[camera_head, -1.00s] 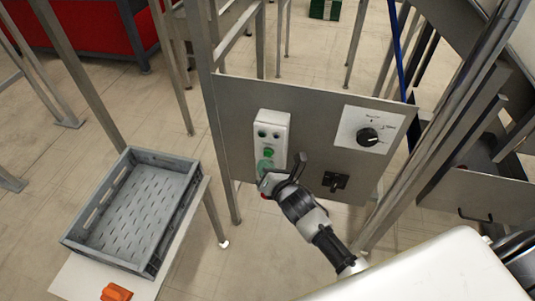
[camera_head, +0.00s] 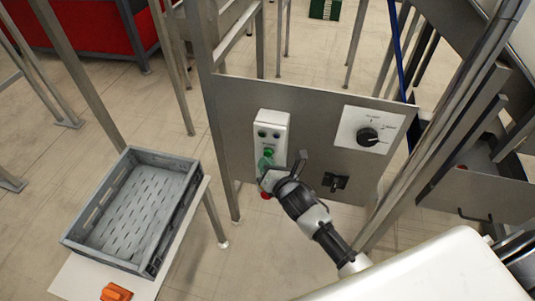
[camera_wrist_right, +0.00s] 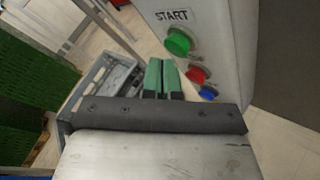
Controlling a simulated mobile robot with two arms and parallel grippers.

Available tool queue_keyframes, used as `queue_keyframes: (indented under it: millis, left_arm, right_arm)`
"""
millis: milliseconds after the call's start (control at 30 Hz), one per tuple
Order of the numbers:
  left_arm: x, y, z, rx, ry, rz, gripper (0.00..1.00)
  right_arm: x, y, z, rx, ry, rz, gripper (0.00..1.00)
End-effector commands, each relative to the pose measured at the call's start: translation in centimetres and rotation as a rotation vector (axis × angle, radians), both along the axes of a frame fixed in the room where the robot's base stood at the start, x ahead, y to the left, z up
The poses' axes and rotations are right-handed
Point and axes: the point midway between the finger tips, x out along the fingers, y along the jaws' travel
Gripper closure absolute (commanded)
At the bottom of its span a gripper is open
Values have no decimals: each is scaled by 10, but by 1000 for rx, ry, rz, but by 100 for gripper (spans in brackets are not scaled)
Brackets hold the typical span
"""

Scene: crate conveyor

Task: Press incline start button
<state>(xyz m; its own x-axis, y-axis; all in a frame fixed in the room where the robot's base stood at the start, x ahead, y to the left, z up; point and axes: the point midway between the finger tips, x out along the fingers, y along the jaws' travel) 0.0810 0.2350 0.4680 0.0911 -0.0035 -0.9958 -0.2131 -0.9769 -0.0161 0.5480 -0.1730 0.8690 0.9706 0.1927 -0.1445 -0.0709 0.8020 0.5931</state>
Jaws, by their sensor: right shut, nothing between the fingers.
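The control box (camera_head: 271,126) is a pale box on the grey metal panel. A green button (camera_head: 268,153) shows on it, with a red button (camera_head: 266,195) lower down, beside my gripper. In the right wrist view the green button (camera_wrist_right: 179,42) sits beside the START label (camera_wrist_right: 172,16), with a red and a blue button below it. My right gripper (camera_head: 265,166) has its green fingertips together, empty, in front of the box's lower part. In the right wrist view the fingertips (camera_wrist_right: 162,78) are left of the green button; I cannot tell whether they touch the box. My left gripper is not in view.
A grey crate (camera_head: 170,157) stands on a pale table to the left, with an orange object (camera_head: 116,292) near it. The panel (camera_head: 318,112) also carries a black rotary knob (camera_head: 367,137) and a black switch (camera_head: 335,181). Metal posts stand on both sides.

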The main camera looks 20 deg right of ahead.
Motion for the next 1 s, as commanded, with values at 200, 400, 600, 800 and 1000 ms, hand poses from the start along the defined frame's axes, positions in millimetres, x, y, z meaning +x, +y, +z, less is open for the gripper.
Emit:
queue_keyframes:
  millis: [200,400,600,800,1000]
  left_arm:
    - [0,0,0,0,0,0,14]
    - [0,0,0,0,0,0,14]
    - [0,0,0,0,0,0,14]
    - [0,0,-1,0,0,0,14]
    - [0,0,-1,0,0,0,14]
  right_arm:
    - [0,0,0,1,0,0,100]
    - [1,-1,0,1,0,0,100]
    - [3,-2,0,2,0,1,100]
    - [5,-3,0,1,0,0,100]
    - [7,-5,0,0,0,0,100]
